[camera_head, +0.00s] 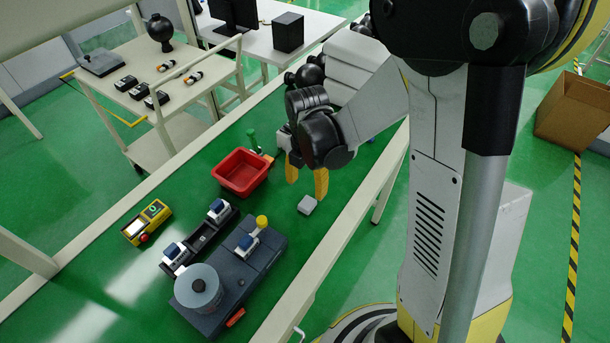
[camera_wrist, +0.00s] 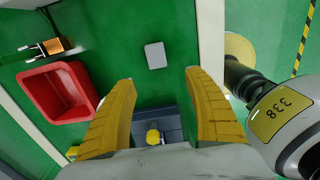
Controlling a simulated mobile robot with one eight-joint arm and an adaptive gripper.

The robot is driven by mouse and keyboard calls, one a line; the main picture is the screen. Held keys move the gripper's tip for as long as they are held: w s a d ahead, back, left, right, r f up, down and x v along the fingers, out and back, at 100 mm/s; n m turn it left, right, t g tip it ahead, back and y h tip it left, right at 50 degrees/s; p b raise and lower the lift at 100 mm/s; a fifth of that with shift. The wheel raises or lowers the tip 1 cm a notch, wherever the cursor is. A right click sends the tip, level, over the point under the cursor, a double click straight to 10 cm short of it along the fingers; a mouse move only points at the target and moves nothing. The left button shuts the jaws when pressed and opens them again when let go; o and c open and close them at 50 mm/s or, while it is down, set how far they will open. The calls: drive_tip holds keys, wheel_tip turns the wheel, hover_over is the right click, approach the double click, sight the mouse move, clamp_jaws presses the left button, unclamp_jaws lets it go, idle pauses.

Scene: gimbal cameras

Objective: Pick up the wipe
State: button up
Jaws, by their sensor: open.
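The wipe is most likely the small light-grey rounded block (camera_head: 307,204) lying flat on the green table top (camera_head: 342,184), near its right edge. In the wrist view the grey block (camera_wrist: 155,55) lies beyond and between the fingertips, with a gap on each side. My gripper (camera_head: 307,180) has two yellow fingers pointing down, spread apart and empty, just behind the block. The fingers (camera_wrist: 160,75) also show wide apart in the wrist view. Nothing hides the block in either view.
A dark grey device (camera_head: 235,275) with a round drum stands at the front. A yellow box (camera_head: 147,222) lies further left. The table around the grey block is clear.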

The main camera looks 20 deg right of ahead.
drive_tip(key=b, duration=0.2)
hover_over(306, 204)
drive_tip(key=s, duration=0.1)
drive_tip(key=f, duration=0.5)
drive_tip(key=shift+a, duration=0.25)
drive_tip(key=f+b, duration=0.1)
drive_tip(key=f, duration=0.1)
drive_tip(key=f+b, duration=0.1)
drive_tip(key=f, duration=0.1)
drive_tip(key=w+f+b, duration=0.1)
drive_tip(key=f, duration=0.1)
drive_tip(key=shift+d, duration=0.2)
drive_tip(key=shift+r, duration=0.1)
drive_tip(key=c, duration=1)
